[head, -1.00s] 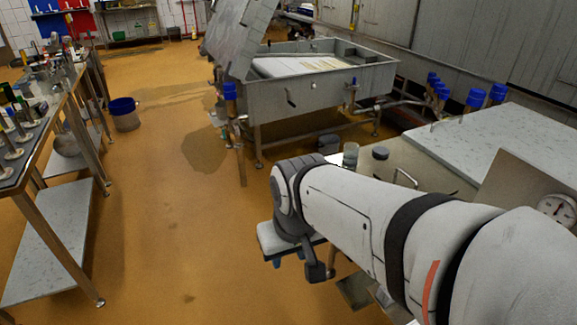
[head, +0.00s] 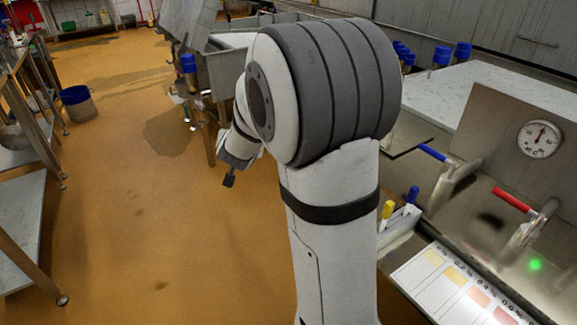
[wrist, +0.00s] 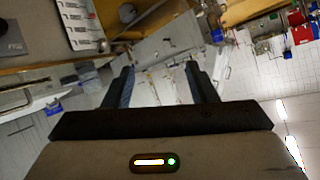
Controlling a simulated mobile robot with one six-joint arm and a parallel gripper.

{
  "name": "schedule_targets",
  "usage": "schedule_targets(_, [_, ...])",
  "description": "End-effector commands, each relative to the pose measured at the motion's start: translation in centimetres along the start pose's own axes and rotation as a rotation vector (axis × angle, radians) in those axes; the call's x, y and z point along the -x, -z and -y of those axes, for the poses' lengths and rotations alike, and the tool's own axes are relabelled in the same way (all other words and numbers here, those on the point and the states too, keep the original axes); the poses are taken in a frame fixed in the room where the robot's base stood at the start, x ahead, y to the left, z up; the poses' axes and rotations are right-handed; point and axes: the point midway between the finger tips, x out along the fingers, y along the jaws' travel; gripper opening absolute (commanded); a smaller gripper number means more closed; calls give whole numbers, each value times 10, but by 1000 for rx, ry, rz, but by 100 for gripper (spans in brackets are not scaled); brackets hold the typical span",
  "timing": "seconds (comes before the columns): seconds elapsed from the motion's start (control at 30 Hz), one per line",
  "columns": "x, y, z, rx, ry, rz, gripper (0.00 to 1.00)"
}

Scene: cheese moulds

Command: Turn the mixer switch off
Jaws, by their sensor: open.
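I cannot make out the mixer switch for certain in either view. A small green light (head: 535,265) glows on the steel surface at the lower right of the head view, beside a red-handled valve. My gripper (wrist: 162,84) is open and empty in the wrist view, its two dark fingers apart with nothing between them. In the head view my arm stands large in the middle and hides much of the vat behind it.
A dial gauge (head: 540,139), a blue valve handle (head: 432,153) and a red valve handle (head: 511,199) are at the right. A colour chart (head: 455,285) lies in front. A blue-rimmed bucket (head: 77,104) stands on the open orange floor at the left.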

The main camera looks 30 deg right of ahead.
Motion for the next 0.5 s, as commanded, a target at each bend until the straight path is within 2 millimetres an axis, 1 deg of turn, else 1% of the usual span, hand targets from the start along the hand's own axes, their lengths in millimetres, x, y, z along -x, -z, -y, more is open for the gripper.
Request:
schedule_targets(0.03, [-38,-18,-25,-30,-81,-72,52])
schedule_targets(0.07, [-52,-21,-39,-47,-132,-118,52])
schedule_targets(0.1, [-70,-25,-58,-66,-207,-180,52])
schedule_targets(0.17, [-91,-34,-89,-84,-327,-268,52])
schedule_targets(0.2, [-103,-42,-110,-89,-411,-322,52])
schedule_targets(0.3, [-119,-64,-157,-84,-618,-435,52])
schedule_targets(0.33, [-121,-71,-169,-77,-676,-461,52])
schedule_targets(0.4, [-123,-86,-192,-61,-796,-514,52])
schedule_targets(0.5, [-121,-102,-214,-34,-926,-564,52])
